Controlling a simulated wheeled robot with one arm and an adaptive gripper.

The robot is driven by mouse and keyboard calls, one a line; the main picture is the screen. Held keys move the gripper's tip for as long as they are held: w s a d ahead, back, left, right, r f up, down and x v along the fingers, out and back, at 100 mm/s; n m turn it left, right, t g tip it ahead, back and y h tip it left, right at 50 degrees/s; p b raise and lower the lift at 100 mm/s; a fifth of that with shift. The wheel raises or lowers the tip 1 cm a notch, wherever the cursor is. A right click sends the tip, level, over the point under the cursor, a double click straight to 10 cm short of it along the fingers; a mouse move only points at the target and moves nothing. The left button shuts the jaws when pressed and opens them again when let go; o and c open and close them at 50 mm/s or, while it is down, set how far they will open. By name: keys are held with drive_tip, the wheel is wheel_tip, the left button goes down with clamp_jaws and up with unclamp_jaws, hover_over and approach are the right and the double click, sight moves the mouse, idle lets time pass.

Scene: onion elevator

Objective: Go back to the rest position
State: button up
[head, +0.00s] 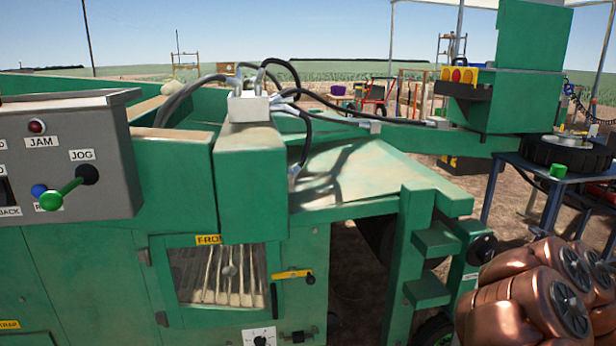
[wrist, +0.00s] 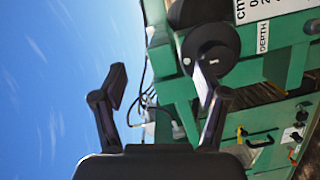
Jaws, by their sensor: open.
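My gripper (wrist: 161,88) shows in the wrist view with its two dark fingers spread wide apart. Nothing is between the fingers. Sky lies behind the left finger and the green machine (wrist: 176,92) behind the right one, near a round black knob (wrist: 210,48). I cannot tell how far the fingertips are from the machine. In the head view the gripper is out of sight; copper-coloured links of my arm fill the lower right corner. The green onion elevator machine (head: 175,180) fills most of the head view.
A grey control box (head: 70,150) with a green-knobbed jog lever (head: 60,195) juts out at left. A small window (head: 215,275) with a yellow handle (head: 292,274) sits low in the middle. A blue-grey table (head: 510,160) stands at right. Open sky is at left in the wrist view.

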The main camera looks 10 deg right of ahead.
wheel_tip(320, 180, up, 16)
drive_tip(key=m+g+h+p, duration=0.4)
drive_tip(key=m+h+p, duration=0.2)
drive_tip(key=p, duration=0.3)
drive_tip(key=s+a+r+m+g+p, duration=0.2)
drive_tip(key=a+r+m+g+p, duration=0.1)
drive_tip(key=a+r+m+p, duration=0.3)
drive_tip(key=s+a+r+m+g+y+p, duration=0.1)
drive_tip(key=s+a+g+y+p, duration=0.1)
drive_tip(key=s+a+p, duration=0.45)
drive_tip(key=s+a+r+g+y+p, duration=0.15)
drive_tip(key=a+p, duration=0.25)
drive_tip(key=a, duration=0.6)
drive_tip(key=s+a+m+g+y+p, duration=0.1)
drive_tip(key=s+a+g+y+p, duration=0.3)
drive_tip(key=a, duration=0.4)
drive_tip(key=s+a+r+n+g+y+p, duration=0.1)
drive_tip(key=s+a+r+g+p, duration=0.3)
drive_tip(key=s+a, duration=1.1)
drive_tip(key=y+p, duration=0.1)
drive_tip(key=p, duration=0.2)
drive_tip(key=shift+s+a+n+y, duration=0.2)
drive_tip(key=shift+a+n+y, duration=0.1)
drive_tip(key=shift+a+y, duration=0.1)
